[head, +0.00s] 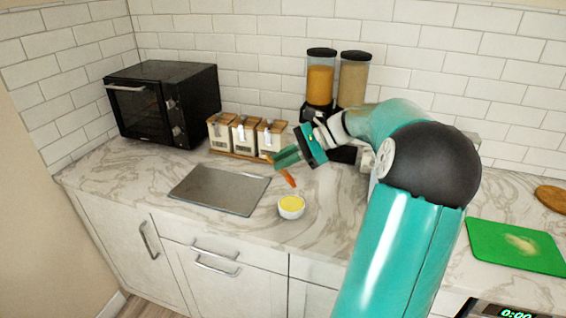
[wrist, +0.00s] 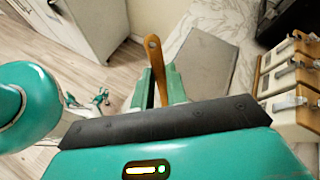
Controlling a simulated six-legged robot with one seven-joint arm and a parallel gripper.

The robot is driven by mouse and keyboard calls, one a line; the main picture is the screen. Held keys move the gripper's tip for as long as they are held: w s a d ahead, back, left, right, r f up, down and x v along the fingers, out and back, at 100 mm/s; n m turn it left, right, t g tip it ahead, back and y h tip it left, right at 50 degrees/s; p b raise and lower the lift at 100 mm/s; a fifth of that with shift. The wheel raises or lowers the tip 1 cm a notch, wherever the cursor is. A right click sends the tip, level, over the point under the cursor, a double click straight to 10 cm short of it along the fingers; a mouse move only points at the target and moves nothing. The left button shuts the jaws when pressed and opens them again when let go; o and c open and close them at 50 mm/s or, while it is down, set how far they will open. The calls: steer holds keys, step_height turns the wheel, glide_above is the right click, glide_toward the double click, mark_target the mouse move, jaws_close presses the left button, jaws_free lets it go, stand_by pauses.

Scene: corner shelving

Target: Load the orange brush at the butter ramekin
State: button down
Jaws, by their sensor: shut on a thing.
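My gripper (head: 288,157) is shut on the orange brush (head: 289,178), above the counter. In the head view the lower part of the brush points down toward the butter ramekin (head: 291,207), a small white bowl with yellow butter. The brush end is just above the ramekin's rim; I cannot tell whether it touches the butter. In the wrist view the brush handle (wrist: 153,62), with a hole at its end, stands up between the two green fingers (wrist: 160,88). The ramekin and the brush head are hidden there.
A grey metal tray (head: 219,191) lies left of the ramekin. Several wooden-lidded canisters (head: 244,135) and a black toaster oven (head: 162,103) stand behind. Two dispensers (head: 320,86) are at the wall. A green cutting board (head: 514,246) lies at right. The counter's front edge is close to the ramekin.

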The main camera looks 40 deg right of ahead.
steer(key=shift+s+f, duration=0.15)
steer(key=shift+f, duration=2.45)
steer(key=shift+f, duration=0.55)
step_height(320, 180, up, 7)
stand_by(0.5)
stand_by(0.8)
